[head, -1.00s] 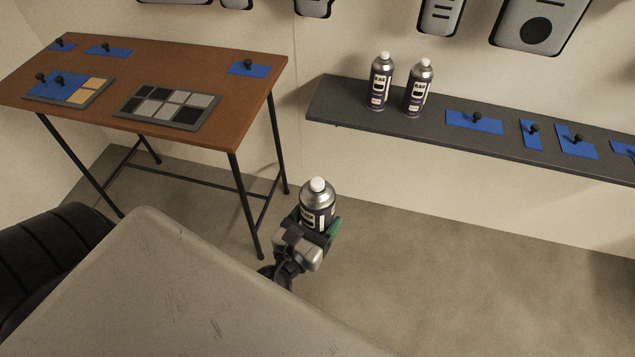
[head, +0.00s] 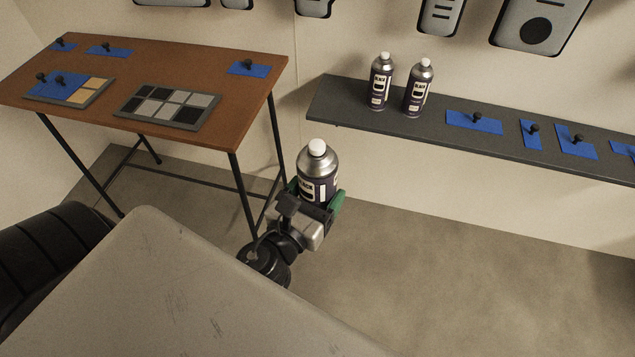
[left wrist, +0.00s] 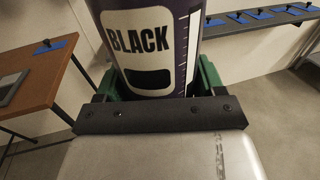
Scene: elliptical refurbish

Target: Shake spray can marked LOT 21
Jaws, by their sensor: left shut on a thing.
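A spray can (head: 317,173) with a white cap and dark label is upright in my left gripper (head: 318,197), above the floor between the table and the shelf. The left gripper's green fingers are shut on both sides of it. In the left wrist view the same can (left wrist: 150,50) shows a white panel reading "BLACK"; I cannot read a lot number. Two similar cans, a left one (head: 381,82) and a right one (head: 418,88), stand upright on the grey shelf. My right gripper is not in view.
A brown table (head: 215,78) at the left holds swatch trays (head: 168,106) and blue patches with black knobs. The dark grey shelf (head: 345,105) carries more blue patches (head: 474,122). A large pale surface (head: 170,290) fills the foreground. Floor at the right is clear.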

